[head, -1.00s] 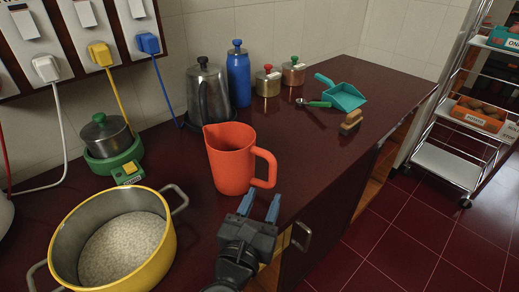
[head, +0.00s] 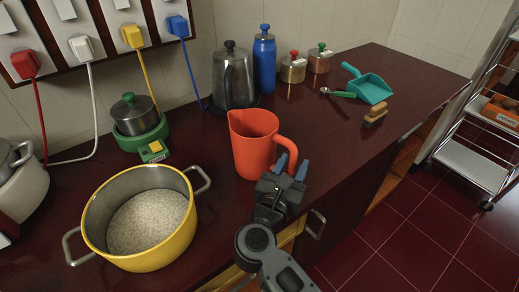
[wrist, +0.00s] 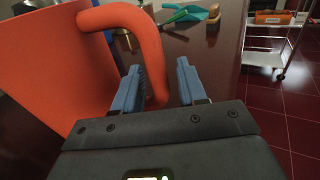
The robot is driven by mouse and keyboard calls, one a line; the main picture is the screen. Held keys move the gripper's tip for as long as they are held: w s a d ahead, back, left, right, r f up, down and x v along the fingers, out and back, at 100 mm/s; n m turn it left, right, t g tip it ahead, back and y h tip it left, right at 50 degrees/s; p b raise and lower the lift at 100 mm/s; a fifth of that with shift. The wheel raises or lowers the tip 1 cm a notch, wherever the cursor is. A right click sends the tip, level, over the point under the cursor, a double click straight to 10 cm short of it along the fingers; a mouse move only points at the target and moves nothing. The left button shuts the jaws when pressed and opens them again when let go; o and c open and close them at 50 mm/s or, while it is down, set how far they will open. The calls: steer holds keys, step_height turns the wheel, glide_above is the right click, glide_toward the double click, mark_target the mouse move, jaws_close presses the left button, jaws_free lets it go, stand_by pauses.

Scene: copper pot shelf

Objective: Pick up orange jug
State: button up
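The orange jug (head: 252,146) stands upright on the dark red counter, with its handle (head: 290,150) toward the right. In the wrist view the jug body (wrist: 50,75) fills the left side, and its handle (wrist: 152,45) curves down between my two blue fingers. My gripper (head: 293,168) is open at the handle, low over the counter's front edge. In the wrist view my gripper (wrist: 160,72) has one finger on each side of the handle's lower part, with a gap to the right finger. I cannot tell whether the left finger touches the handle.
A yellow pot (head: 94,219) stands left of the jug. A metal kettle (head: 233,78) and blue bottle (head: 264,65) stand behind it. A teal dustpan (head: 371,88), scoop (head: 340,94) and brush (head: 375,116) lie to the right. A white shelf cart (head: 466,165) stands on the floor.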

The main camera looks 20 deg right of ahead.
jaws_close()
steer(key=shift+r, duration=0.2)
stand_by(0.6)
